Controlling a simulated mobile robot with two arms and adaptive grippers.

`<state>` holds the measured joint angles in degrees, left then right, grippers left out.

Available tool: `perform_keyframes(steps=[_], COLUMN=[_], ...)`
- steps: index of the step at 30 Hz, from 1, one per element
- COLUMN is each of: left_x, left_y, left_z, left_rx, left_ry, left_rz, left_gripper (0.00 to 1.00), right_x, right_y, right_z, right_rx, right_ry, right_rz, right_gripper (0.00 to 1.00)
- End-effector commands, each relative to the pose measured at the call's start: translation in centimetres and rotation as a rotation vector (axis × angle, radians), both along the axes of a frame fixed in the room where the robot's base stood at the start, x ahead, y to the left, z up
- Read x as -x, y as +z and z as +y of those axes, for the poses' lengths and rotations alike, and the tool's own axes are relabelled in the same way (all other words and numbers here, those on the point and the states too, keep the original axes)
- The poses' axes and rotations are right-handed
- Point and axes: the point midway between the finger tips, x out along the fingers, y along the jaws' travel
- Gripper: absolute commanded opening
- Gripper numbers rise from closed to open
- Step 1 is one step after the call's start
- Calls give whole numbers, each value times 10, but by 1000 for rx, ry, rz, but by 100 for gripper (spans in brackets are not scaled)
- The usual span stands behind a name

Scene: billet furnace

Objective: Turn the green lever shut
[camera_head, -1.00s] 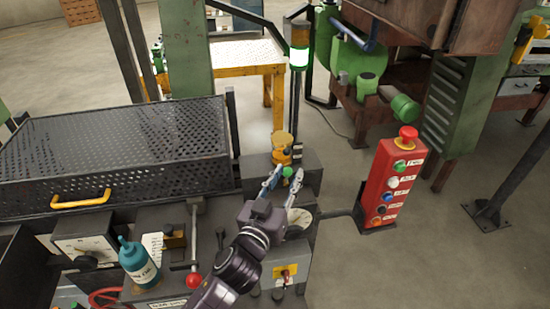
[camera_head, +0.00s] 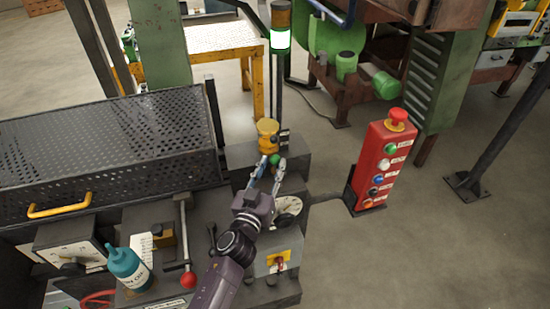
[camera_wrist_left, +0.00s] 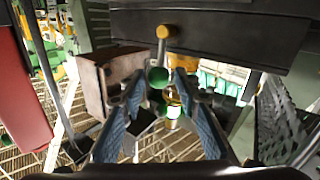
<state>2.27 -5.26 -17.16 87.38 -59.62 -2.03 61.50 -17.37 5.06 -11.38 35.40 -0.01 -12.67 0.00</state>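The green lever shows as a round green knob (camera_head: 274,160) just below the yellow fitting (camera_head: 267,133) at the back of the bench. In the left wrist view the green knob (camera_wrist_left: 158,77) sits ahead, between my fingertips as seen from there. My left gripper (camera_head: 271,167) is open, its two fingers apart on either side of the knob. It also shows in the left wrist view (camera_wrist_left: 157,92), with a gap between each finger and the knob. Whether a finger touches the knob is hard to tell. The lever's arm is mostly hidden. My right gripper is not in view.
A red-knobbed lever (camera_head: 187,279) and a teal bottle (camera_head: 128,267) stand to the left on the bench. A dial gauge (camera_head: 288,205) is right beside my gripper. A red button post (camera_head: 383,165) stands at the right, with open floor beyond. A perforated cover (camera_head: 110,140) lies at the left.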

Motion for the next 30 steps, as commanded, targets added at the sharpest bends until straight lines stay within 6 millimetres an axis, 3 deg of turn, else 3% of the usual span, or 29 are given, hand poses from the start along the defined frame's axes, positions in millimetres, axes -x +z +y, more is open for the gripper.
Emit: perform_keyframes(steps=[6,19,27,30], left_x=[-25,-31,-31,-30], left_y=[2,0,0,0], left_z=[-7,-9,-9,-9], left_rx=[1,1,1,1], left_ry=[1,0,0,0], left_rz=[-2,0,-1,-1], left_gripper=[30,30,0,0], right_x=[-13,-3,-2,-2], right_y=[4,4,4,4], right_z=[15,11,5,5], right_rx=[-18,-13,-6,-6], right_ry=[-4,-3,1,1], right_rz=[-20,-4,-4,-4], right_gripper=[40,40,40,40])
